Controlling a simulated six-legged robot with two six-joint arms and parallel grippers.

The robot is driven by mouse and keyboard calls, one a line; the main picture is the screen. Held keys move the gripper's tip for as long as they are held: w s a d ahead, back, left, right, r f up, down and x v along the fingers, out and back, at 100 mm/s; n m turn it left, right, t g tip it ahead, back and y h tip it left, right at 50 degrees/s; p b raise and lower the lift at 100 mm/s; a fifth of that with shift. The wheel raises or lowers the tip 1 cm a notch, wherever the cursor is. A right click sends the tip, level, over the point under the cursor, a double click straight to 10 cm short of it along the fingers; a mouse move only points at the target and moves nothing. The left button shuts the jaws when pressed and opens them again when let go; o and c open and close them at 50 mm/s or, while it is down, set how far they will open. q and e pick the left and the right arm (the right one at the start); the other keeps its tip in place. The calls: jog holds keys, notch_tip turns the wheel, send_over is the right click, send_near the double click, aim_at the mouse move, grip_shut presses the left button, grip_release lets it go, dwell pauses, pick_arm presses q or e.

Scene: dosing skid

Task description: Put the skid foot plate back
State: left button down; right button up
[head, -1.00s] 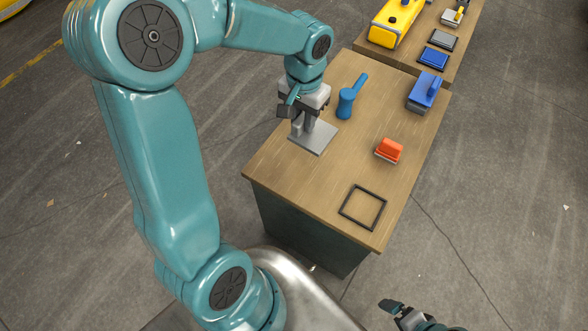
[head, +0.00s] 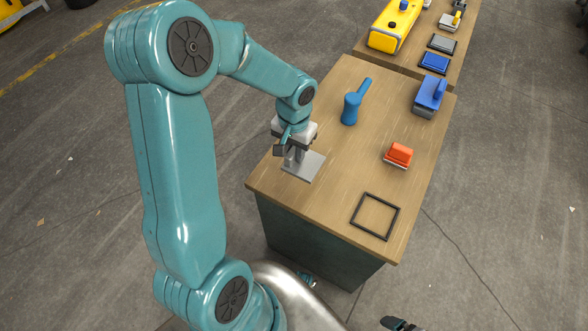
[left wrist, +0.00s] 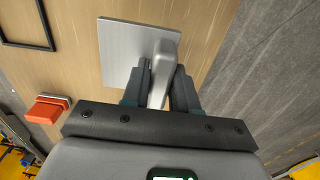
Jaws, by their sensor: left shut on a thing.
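The skid foot plate (head: 305,167) is a flat grey metal square with an upright grey grip. It is at the left edge of the near wooden table, and I cannot tell whether it touches the wood. My left gripper (head: 293,152) is shut on its grip from above. In the left wrist view the plate (left wrist: 119,50) lies beyond the fingers, which close on both sides of the grip. A black square outline (head: 375,217) lies empty at the table's near end, right of the plate. My right gripper (head: 400,323) barely shows at the bottom edge; its jaws are unclear.
A red-orange block tool (head: 399,155) stands on the table beyond the outline. A blue handled tool (head: 351,107) and a blue block with a handle (head: 430,95) stand farther back. A second table holds a yellow case (head: 395,25) and pads. Wood between plate and outline is clear.

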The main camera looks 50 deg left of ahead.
aim_at(294, 167)
pick_arm(q)
notch_tip(294, 167, down, 8)
jog(key=shift+b, duration=0.7)
jog(key=shift+r, duration=0.1)
jog(key=shift+f, duration=0.2)
jog(key=c, duration=0.9)
grip_release()
jog(key=shift+r, duration=0.15)
